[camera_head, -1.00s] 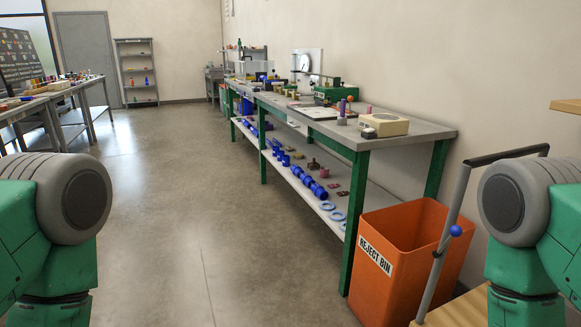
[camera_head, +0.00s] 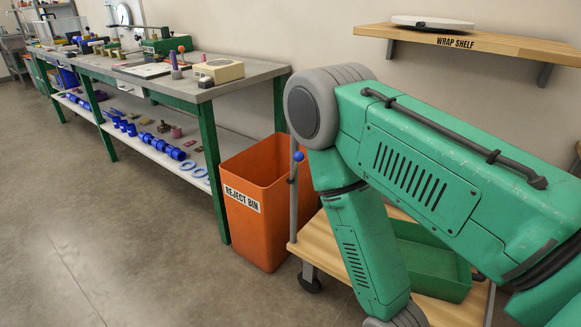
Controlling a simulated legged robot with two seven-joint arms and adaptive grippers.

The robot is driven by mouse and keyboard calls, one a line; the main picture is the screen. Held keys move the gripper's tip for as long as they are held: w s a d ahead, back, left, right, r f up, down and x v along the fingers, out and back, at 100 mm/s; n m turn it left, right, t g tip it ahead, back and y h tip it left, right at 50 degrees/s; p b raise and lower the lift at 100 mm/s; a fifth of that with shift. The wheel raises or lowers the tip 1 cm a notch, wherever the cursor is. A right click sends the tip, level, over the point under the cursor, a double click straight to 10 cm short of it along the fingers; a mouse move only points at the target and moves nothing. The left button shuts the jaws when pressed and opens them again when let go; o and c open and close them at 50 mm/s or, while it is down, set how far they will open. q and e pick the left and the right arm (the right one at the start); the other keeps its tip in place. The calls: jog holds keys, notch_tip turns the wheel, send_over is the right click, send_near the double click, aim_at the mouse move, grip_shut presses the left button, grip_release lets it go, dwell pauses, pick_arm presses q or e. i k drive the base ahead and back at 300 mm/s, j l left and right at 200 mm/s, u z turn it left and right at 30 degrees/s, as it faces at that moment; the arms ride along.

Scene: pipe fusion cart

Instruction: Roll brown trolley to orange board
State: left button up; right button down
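The brown trolley (camera_head: 318,238) stands at the lower right, beside the reject bin. It has a light wooden deck, a grey upright with a blue knob (camera_head: 298,156), and a dark caster (camera_head: 310,280). A green tray (camera_head: 440,283) sits on the deck. My green right arm crosses in front of the trolley and hides much of it, including most of its handle. Neither of my grippers is in view. No orange board shows in this view.
An orange reject bin (camera_head: 262,200) stands directly left of the trolley. A long workbench (camera_head: 225,85) with green legs runs along the wall. A wooden wrap shelf (camera_head: 490,42) holds a round white disc (camera_head: 432,23). The floor at the left is clear.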

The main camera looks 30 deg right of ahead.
aim_at(316, 245)
jog(key=z, duration=1.85)
